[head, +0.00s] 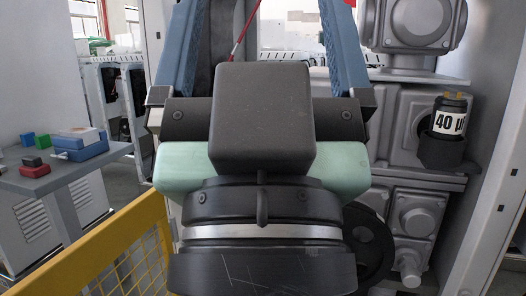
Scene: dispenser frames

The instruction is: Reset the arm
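My arm's end fills the middle of the head view, close to the camera. It shows a dark block, a pale green body and black and silver rings. My gripper (262,20) points up and away from the camera, with two blue fingers set wide apart. The fingertips run out of the top of the picture, and I see nothing held between the visible finger parts. My arm hides much of what lies behind it.
A black canister labelled "40 µ" (449,116) sits in a dark holder (441,152) on grey machinery at right. A yellow railing (118,237) crosses the lower left. Behind it, a grey table (62,176) carries a blue box (80,144) and small red, green and blue blocks.

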